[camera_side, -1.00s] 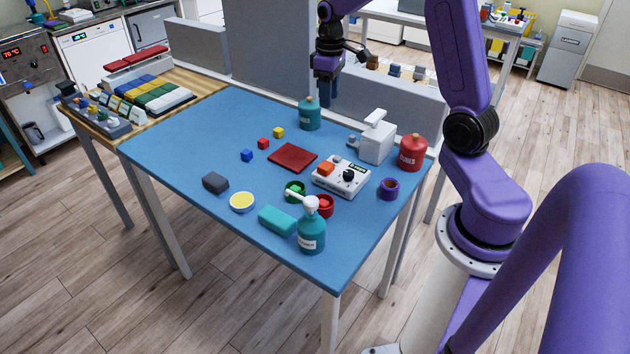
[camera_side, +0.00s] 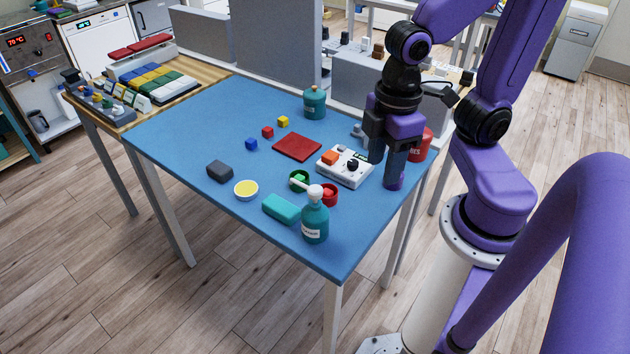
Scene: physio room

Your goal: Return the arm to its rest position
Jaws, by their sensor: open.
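My arm reaches in over the right side of the blue table (camera_side: 190,128). My gripper (camera_side: 385,172) points down with its fingers apart, and nothing shows held between them. It is low, just right of the white device (camera_side: 345,176) with an orange block (camera_side: 330,157) on top. One finger overlaps the place of a small purple cup (camera_side: 396,184), which is mostly hidden. I cannot tell whether the finger touches it. The white dispenser at the back right is mostly hidden behind my gripper.
A red canister (camera_side: 420,148) stands close right of my gripper. A teal canister (camera_side: 314,103) stands at the back. A teal pump bottle (camera_side: 315,222), a red cup (camera_side: 330,195) and a teal block (camera_side: 281,209) are near the front edge. The table's left side is mostly clear.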

